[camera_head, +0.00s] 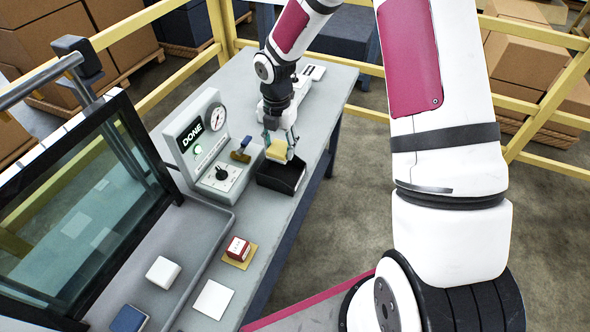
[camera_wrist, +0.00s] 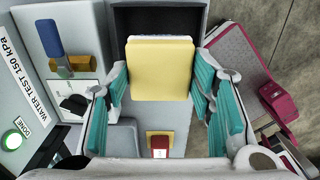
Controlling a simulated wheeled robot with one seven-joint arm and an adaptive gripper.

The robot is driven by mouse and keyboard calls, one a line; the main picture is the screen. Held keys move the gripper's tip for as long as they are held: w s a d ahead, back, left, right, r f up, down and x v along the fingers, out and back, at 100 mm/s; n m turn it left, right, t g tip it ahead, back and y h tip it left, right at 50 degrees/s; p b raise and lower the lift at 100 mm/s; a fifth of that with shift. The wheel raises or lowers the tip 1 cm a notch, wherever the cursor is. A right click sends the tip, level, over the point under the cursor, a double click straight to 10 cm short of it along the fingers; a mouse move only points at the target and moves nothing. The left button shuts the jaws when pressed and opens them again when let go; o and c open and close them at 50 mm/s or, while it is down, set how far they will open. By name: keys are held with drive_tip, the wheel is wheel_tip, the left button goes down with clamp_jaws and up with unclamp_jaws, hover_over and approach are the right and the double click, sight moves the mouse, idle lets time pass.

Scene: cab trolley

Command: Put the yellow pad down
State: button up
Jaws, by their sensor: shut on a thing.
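My gripper (camera_head: 283,140) is shut on the yellow pad (camera_head: 277,150) and holds it above the black tray (camera_head: 281,177) on the grey bench. In the wrist view the yellow pad (camera_wrist: 160,72) sits between the teal fingers, its flat face toward the camera and a pale layer at its far edge. The black tray (camera_wrist: 160,18) shows beyond and beneath it, partly hidden by the pad. The tray looks empty where its inside shows. I cannot tell the exact height of the pad above it.
The test unit (camera_head: 205,150) with a gauge, dial and "DONE" sign stands left of the tray. A red-and-white block (camera_head: 238,248), white square (camera_head: 213,299) and white block (camera_head: 163,271) are nearer. Yellow rails surround the bench.

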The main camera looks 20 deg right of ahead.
wheel_tip(320, 180, down, 6)
drive_tip(key=shift+d+p, duration=0.15)
drive_tip(key=shift+p, duration=0.2)
drive_tip(key=shift+f, duration=1.9)
drive_tip(key=shift+f, duration=0.1)
drive_tip(key=o, duration=0.9)
